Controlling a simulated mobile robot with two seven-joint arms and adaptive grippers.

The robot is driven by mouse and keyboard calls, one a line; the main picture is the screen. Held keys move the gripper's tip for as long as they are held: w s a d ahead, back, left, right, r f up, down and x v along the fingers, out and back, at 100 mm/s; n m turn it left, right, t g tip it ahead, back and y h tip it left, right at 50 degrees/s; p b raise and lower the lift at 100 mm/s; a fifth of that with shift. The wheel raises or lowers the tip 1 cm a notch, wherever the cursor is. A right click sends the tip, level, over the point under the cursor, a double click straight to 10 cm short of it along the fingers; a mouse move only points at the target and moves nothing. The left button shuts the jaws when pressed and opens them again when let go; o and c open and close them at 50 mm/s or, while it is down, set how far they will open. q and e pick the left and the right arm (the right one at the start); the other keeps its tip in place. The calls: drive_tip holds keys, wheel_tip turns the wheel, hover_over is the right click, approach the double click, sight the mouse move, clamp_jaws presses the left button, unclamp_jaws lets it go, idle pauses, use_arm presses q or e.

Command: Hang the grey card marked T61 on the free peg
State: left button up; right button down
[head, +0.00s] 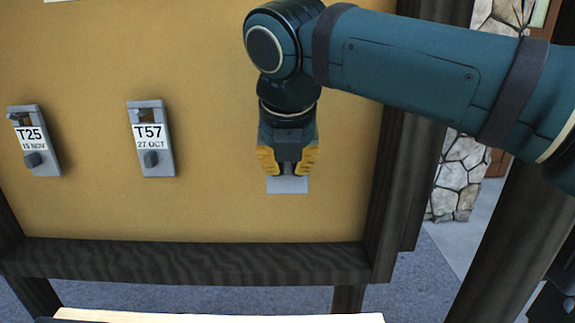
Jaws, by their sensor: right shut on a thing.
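My right gripper (287,166) is in front of the right part of the board, pointing down. It is shut on a grey card (288,185), whose lower edge shows below the fingers. The gripper hides the rest of this card, so its marking cannot be read. The free peg is not visible; my right gripper and arm cover that part of the board. I cannot tell whether the card touches the board. My left gripper is not in view.
Grey cards marked T25 (34,140) and T57 (151,138) hang on the tan board (215,215) to the left. A dark wooden frame (190,262) borders the board. A pale wooden surface edge (215,317) lies at the bottom.

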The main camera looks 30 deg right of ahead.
drive_tip(key=shift+w+d+f, duration=0.1)
drive_tip(key=shift+w+d, duration=0.4)
drive_tip(key=shift+w, duration=0.3)
drive_tip(key=shift+w+d, duration=0.5)
drive_tip(key=shift+w, duration=0.25)
drive_tip(key=shift+w+d+f, duration=0.35)
drive_tip(key=shift+w+f, duration=0.05)
drive_tip(key=shift+w, duration=0.15)
drive_tip(key=shift+f, duration=0.1)
drive_tip(key=c, duration=1)
unclamp_jaws()
drive_tip(key=v, duration=1.2)
